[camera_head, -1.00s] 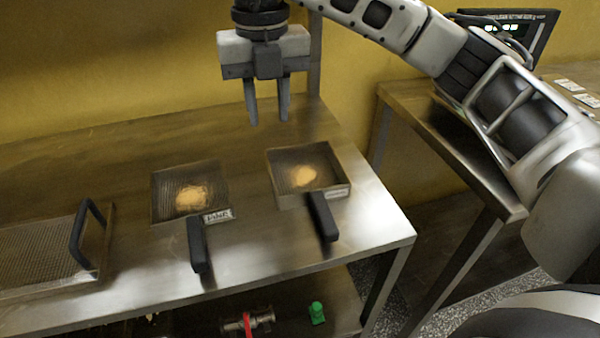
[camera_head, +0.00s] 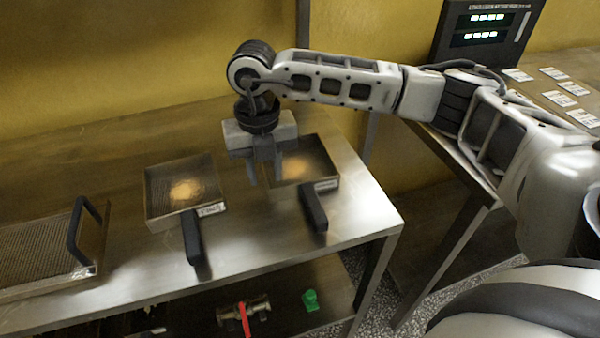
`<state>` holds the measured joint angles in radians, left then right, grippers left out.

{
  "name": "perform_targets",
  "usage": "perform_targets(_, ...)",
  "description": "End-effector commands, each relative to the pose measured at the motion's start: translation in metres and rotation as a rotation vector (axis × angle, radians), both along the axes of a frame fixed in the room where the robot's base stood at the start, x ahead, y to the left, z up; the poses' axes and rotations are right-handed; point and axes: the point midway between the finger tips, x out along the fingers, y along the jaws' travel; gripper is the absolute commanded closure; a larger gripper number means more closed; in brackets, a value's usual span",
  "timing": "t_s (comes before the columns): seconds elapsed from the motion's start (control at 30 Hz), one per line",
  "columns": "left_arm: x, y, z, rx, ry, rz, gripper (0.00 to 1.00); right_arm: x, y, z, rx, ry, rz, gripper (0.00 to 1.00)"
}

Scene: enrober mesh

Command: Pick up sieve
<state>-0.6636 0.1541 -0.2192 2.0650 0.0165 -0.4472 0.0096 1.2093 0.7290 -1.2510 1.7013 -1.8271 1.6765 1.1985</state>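Two square mesh sieves with black handles lie on the steel table. The left sieve (camera_head: 158,214) holds a small tan heap, bears a label on its front edge, and its handle points toward the front. The right sieve (camera_head: 325,160) also holds a tan heap; my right gripper hides part of its left side. My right gripper (camera_head: 265,178) points down, its two fingers seen close together at the left side of the right sieve. I cannot tell whether they touch it; the gap between the fingers is unclear. My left gripper is out of view.
A wide mesh tray (camera_head: 40,245) with a black handle lies at the table's left. The lower shelf (camera_head: 285,325) bears a metal fitting with a red lever (camera_head: 244,318) and a green piece (camera_head: 311,300). A second table with cards and a display (camera_head: 487,32) stands at the right.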

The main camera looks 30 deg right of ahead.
Motion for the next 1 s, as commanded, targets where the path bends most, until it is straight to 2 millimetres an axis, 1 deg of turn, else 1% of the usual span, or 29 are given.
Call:
perform_targets(0.2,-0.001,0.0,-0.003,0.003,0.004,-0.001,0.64,0.0,0.0,-0.001,0.001,-0.001,0.001,0.71)
perform_targets(0.23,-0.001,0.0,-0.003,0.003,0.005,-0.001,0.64,0.0,0.0,-0.001,0.001,-0.001,0.001,0.74)
perform_targets(0.27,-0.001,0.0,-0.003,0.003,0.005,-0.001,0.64,0.0,0.0,-0.001,0.001,-0.001,0.001,0.82)
perform_targets(0.3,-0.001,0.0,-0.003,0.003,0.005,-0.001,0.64,0.0,0.0,-0.001,0.001,-0.001,0.001,0.93)
perform_targets(0.33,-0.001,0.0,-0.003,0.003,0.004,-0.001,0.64,0.0,0.0,-0.001,0.001,-0.001,0.001,1.0)
perform_targets(0.77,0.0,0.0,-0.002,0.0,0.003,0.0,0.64,0.001,0.0,0.002,0.001,-0.002,0.0,1.0)
perform_targets(0.87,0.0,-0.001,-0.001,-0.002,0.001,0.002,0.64,0.001,0.001,0.008,0.002,-0.004,0.0,1.0)
perform_targets(1.0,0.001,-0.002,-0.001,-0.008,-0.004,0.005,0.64,0.001,0.001,0.027,0.002,-0.007,0.001,1.0)
